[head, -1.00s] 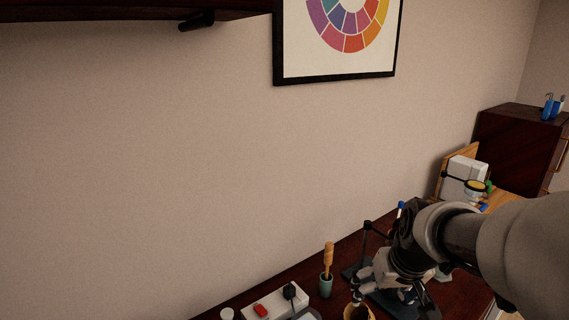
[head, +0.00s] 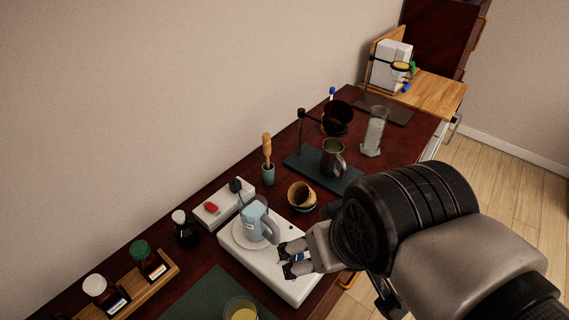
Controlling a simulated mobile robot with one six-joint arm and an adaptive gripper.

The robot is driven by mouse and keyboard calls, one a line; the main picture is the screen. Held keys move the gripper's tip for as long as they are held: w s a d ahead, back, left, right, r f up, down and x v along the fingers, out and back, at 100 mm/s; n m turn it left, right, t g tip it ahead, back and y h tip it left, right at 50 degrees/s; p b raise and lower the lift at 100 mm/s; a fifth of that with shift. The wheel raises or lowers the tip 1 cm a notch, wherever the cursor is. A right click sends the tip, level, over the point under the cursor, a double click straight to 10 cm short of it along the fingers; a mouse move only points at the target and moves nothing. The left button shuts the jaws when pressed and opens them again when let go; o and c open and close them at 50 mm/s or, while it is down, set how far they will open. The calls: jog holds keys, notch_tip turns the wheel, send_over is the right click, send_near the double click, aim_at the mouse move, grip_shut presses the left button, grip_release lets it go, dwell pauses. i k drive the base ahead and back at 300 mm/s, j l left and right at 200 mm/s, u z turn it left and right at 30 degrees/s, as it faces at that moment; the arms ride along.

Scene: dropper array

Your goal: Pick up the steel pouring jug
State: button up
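A grey metallic jug (head: 333,157) with a side handle, which looks like the steel pouring jug, stands upright on a dark flat base in the head view. A pale blue-grey jug (head: 255,221) with a handle stands on a white flat-topped device nearer to me. My gripper (head: 283,258) is over the right part of that device, to the right of and below the pale jug in the picture. Its two fingers are apart and nothing shows held between them. It is clear of the grey jug.
The dark base (head: 301,170) carries an upright post. The white device (head: 262,267) is beside a brown cup (head: 301,195) and a teal holder (head: 268,175). A glass cylinder (head: 375,132) stands farther right. A wooden bottle rack (head: 166,270) is at lower left.

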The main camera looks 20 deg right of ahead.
aim_at(332, 159)
jog(key=l+u, duration=0.35)
jog(key=l, duration=0.6)
jog(key=l+u, duration=0.35)
jog(key=l, duration=0.65)
jog(key=u, duration=0.85)
